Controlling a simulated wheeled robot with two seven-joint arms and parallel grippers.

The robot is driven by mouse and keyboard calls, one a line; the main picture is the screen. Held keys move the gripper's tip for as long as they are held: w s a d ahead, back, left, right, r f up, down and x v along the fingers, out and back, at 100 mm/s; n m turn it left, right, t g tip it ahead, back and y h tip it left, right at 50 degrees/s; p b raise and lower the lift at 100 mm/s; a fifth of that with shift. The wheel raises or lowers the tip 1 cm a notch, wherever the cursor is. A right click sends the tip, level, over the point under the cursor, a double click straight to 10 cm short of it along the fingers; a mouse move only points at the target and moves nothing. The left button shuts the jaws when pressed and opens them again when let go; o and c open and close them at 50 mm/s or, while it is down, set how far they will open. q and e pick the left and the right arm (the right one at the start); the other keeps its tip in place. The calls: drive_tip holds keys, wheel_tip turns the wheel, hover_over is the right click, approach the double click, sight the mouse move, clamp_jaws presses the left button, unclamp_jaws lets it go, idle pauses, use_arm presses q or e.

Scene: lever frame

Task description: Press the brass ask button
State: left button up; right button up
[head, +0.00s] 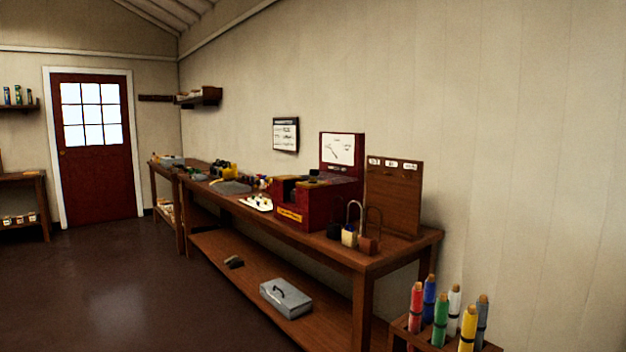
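I cannot make out a brass ask button in the head view. A dark red cabinet (305,203) stands on the long wooden workbench (404,252), with a yellow label on its front. A red upright panel (342,139) with a white dial-like face rises behind it. Any small button on the cabinet is too small to tell at this distance. Neither of my grippers is in view.
Padlocks (349,236) stand by a wooden board (394,195) at the bench's near end. A grey box (286,298) sits on the lower shelf. A rack of coloured rods (441,320) stands at bottom right. Open floor (120,295) lies left; a red door (97,175) is beyond.

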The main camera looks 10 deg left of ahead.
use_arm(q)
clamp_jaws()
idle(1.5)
